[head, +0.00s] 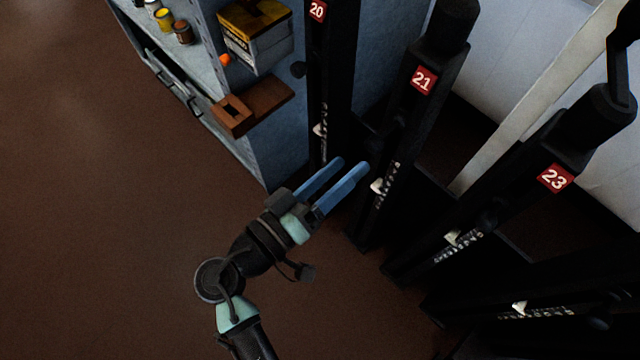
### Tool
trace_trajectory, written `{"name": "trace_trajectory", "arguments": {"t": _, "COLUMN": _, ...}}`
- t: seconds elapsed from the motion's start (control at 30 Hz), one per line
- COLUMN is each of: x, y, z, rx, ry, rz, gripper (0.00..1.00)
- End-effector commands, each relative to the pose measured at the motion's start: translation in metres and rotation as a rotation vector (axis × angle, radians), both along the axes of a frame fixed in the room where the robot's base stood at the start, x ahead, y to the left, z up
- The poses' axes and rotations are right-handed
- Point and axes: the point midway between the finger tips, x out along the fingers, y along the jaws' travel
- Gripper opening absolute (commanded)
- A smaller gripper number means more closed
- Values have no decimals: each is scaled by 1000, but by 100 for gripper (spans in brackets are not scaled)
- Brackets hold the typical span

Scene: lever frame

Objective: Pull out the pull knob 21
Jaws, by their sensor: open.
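The black lever post with the red plate 21 (423,80) stands right of centre, its thick rounded top at the upper right. A small dark knob (402,119) shows faintly on the post below the plate, hard to make out against the black. A small white catch (377,186) sits lower on the post beside a notched scale. My gripper (353,165) has two blue fingers, apart and empty, pointing to the upper right. In the picture its fingertips are just left of post 21, lower than the knob. I cannot tell the gap in depth.
Post 20 (318,60) stands to the left, close to my fingers in the picture. Post 23 (556,178) and another dark post are to the right. A blue-grey cabinet (285,140) with cans, a box and a wooden bracket stands upper left. Brown floor (90,230) is clear at left.

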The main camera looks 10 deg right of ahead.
Motion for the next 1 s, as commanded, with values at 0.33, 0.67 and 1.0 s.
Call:
{"name": "trace_trajectory", "arguments": {"t": 0.33, "x": -29, "y": 38, "z": -1, "rx": 0, "ry": 2, "rz": 1, "gripper": 66}}
{"name": "trace_trajectory", "arguments": {"t": 0.67, "x": -31, "y": 39, "z": 0, "rx": 0, "ry": 1, "rz": -1, "gripper": 66}}
{"name": "trace_trajectory", "arguments": {"t": 1.0, "x": -29, "y": 39, "z": 0, "rx": 7, "ry": 0, "rz": 0, "gripper": 66}}
